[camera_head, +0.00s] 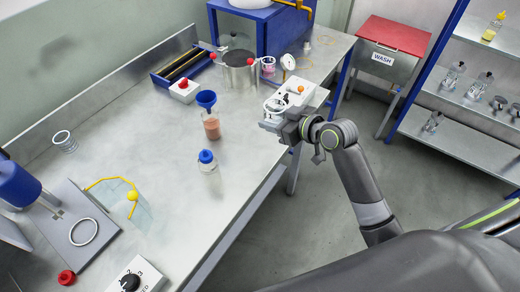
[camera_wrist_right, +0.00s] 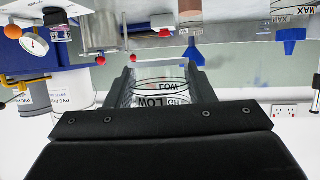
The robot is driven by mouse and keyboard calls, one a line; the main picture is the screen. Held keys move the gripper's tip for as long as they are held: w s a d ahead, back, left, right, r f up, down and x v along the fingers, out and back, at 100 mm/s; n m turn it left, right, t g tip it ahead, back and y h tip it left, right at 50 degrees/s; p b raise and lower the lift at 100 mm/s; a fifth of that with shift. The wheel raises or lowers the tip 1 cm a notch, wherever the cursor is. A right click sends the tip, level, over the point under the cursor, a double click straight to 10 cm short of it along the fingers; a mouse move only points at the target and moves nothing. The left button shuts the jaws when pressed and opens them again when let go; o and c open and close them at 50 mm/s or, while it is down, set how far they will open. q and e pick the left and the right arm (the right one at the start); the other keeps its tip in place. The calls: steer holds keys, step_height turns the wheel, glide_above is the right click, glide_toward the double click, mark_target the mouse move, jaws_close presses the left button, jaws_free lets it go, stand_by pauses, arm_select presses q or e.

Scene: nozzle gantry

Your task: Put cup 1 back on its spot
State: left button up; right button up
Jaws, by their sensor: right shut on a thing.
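My right gripper (camera_head: 275,116) is over the right edge of the workbench, beside a white box with an orange knob. It is shut on a clear cup (camera_wrist_right: 160,88) with black rings and the words LOW and HIGH; the cup's rim also shows in the head view (camera_head: 274,103). In the wrist view, the cup is between the two dark fingers (camera_wrist_right: 165,84). Whether it touches the bench is hard to tell. No spot marked for cup 1 can be made out. My left gripper is out of view.
The white box (camera_head: 296,91) is close to the gripper.

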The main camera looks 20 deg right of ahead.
steer(key=m+h, duration=0.2)
glide_above(257, 148)
step_height(257, 148, down, 4)
steer(key=shift+t, duration=0.4)
step_height(257, 148, down, 10)
steer(key=shift+f, duration=0.2)
steer(key=o, duration=0.9)
steer(key=shift+o, duration=0.2)
steer(key=shift+r, duration=0.1)
